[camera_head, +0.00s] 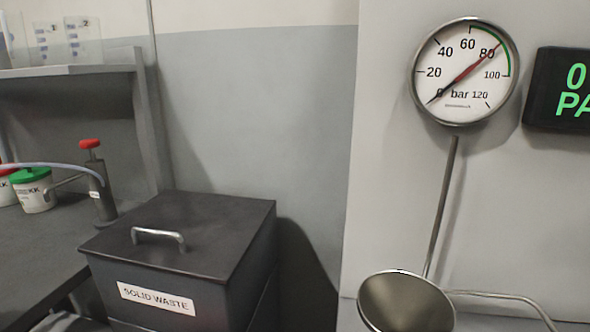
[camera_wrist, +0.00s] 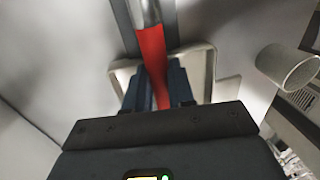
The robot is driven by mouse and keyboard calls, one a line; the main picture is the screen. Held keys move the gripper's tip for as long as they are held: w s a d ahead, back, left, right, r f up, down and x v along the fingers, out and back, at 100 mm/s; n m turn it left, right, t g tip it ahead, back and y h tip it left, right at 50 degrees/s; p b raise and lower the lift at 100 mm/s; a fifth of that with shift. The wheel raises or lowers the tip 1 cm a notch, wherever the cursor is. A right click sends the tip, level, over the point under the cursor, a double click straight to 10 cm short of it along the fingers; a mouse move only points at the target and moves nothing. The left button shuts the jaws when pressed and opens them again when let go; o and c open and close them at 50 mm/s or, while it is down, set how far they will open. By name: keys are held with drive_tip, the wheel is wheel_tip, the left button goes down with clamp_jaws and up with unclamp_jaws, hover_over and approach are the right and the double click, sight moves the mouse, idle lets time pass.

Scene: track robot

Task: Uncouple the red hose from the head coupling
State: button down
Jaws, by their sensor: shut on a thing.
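In the wrist view, my gripper (camera_wrist: 155,82) is shut on the red hose (camera_wrist: 152,50), which runs between its two dark blue fingers. Above the fingers, the hose meets a silver metal tube-like end (camera_wrist: 145,12) at the top edge. This may be the head coupling, but most of it is cut off. The hose and metal end touch and lie roughly in line. The lower part of the hose is hidden by the gripper body. Neither my gripper nor the red hose is in the head view.
A dial gauge (camera_head: 465,72) and a dark display with green characters (camera_head: 560,90) are on the wall. Below stands an open metal cup-like vessel (camera_head: 405,305). A "SOLID WASTE" bin (camera_head: 230,222) and a bench with a red-knobbed pump (camera_head: 101,185) are at left.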

drive_tip(key=shift+s+d+r+p, duration=0.15)
drive_tip(key=shift+d+r+p, duration=0.25)
drive_tip(key=shift+r, duration=0.3)
drive_tip(key=shift+s+d+r+p, duration=0.1)
drive_tip(key=shift+d+r+p, duration=0.25)
drive_tip(key=shift+r, duration=0.3)
drive_tip(key=shift+w+a+r+p, duration=0.1)
drive_tip(key=shift+a+r+p, duration=0.1)
drive_tip(key=shift+r+p, duration=0.4)
drive_tip(key=shift+w+a+r+p, duration=0.1)
drive_tip(key=shift+a+r+p, duration=0.05)
drive_tip(key=shift+r+p, duration=2.05)
drive_tip(key=shift+r, duration=0.35)
